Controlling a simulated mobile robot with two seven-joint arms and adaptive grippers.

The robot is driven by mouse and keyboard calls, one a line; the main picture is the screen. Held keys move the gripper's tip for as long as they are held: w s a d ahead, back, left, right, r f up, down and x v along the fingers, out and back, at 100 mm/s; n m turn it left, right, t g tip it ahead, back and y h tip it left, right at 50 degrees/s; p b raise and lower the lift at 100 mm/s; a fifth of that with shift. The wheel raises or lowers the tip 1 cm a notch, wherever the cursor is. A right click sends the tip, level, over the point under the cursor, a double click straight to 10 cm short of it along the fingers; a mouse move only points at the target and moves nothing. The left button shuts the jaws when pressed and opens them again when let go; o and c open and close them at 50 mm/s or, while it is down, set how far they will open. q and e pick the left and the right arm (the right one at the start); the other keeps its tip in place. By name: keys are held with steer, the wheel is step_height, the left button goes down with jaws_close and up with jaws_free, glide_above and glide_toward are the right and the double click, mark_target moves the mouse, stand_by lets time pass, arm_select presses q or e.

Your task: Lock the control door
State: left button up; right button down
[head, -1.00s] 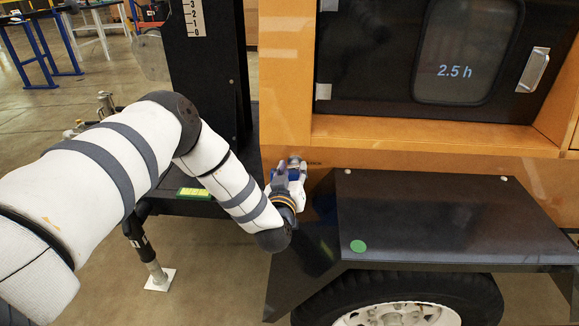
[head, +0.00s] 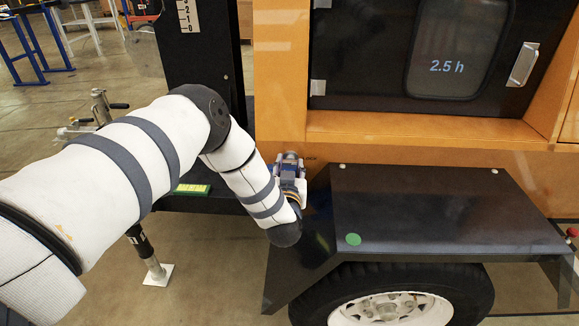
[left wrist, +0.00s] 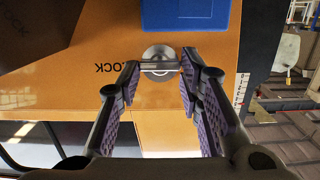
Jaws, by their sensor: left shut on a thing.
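The black control door (head: 390,105), with a window (head: 457,66) reading "2.5 h" and a silver handle (head: 523,64), sits flush in the orange housing and looks closed. A round silver lock (left wrist: 158,55) with a crossbar is on the orange panel beside the upside-down "LOCK" lettering (left wrist: 114,68). My left gripper (head: 289,162) is at the panel below the door's left corner. In the left wrist view, its fingers (left wrist: 160,72) are at both ends of the lock's crossbar, shut on it. The gripper hides the lock in the head view. My right gripper is not in view.
A black fender (head: 440,215) with a green dot juts out over a wheel (head: 390,308), close to the right of my left gripper. A black mast (head: 200,100) stands left of the housing. A blue panel (left wrist: 190,14) is next to the lock.

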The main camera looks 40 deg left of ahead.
arm_select(q)
steer(key=o, duration=1.2)
steer(key=shift+c, duration=0.2)
steer(key=v, duration=1.2)
